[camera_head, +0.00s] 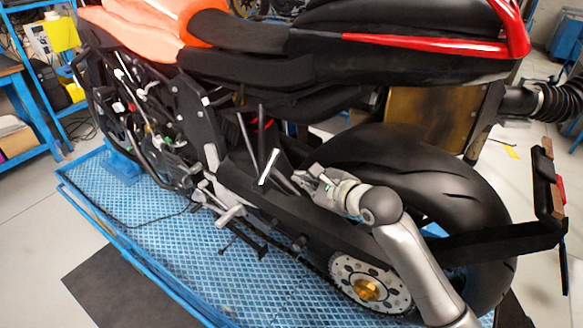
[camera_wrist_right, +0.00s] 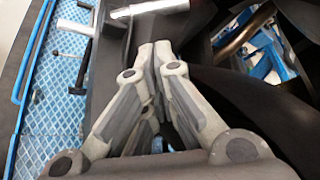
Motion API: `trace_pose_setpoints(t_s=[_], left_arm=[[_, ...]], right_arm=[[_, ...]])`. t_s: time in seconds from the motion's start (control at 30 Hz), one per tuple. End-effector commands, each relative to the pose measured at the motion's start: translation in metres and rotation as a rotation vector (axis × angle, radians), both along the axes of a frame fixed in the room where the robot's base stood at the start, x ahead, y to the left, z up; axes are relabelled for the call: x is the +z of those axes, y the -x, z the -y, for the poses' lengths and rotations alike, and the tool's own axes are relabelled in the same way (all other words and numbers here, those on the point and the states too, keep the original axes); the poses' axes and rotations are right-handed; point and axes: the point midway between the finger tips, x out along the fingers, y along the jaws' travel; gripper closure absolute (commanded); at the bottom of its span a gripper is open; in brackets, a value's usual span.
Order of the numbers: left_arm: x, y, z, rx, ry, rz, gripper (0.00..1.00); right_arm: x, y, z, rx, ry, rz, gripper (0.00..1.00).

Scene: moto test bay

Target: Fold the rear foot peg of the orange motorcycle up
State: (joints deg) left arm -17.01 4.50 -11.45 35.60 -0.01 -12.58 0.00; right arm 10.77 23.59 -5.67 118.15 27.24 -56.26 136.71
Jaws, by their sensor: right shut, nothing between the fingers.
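The orange motorcycle (camera_head: 150,25) stands on a blue platform, its rear wheel (camera_head: 430,170) at the right. A short pale metal bar that looks like the rear foot peg (camera_head: 268,167) sits below the seat, slanting in the head view. A silver cylinder, apparently the same peg (camera_wrist_right: 150,8), shows at the top edge of the right wrist view, partly cut off. My right gripper (camera_head: 302,176) is just right of the peg, apparently apart from it. In the wrist view its fingers (camera_wrist_right: 155,52) are together and empty, below the peg. My left gripper is out of view.
The swingarm (camera_head: 270,205) and rear sprocket (camera_head: 370,285) lie close under my right arm. Another peg-like lever (camera_head: 230,215) sticks out farther forward. A dark bracket (camera_head: 545,190) stands behind the rear wheel. The blue platform (camera_head: 165,240) is mostly bare.

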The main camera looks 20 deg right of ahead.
Motion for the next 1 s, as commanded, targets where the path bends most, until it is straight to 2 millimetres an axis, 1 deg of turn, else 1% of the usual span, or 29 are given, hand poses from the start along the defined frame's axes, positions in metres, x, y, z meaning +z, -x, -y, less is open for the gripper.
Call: trace_pose_setpoints(t_s=[0.17,0.4,0.6,0.8,1.0], left_arm=[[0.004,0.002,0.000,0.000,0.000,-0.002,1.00],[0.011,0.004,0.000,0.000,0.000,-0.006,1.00],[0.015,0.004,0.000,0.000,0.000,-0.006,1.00],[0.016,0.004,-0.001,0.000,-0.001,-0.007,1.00],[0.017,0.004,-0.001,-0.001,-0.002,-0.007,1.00]], right_arm=[[-0.006,-0.015,-0.005,-0.001,-0.006,-0.005,1.00],[-0.021,-0.050,-0.015,-0.001,-0.002,-0.003,1.00],[-0.031,-0.074,-0.022,-0.001,-0.003,-0.002,1.00],[-0.037,-0.085,-0.026,-0.001,-0.003,-0.001,1.00],[-0.039,-0.087,-0.026,-0.001,-0.002,-0.001,1.00]])
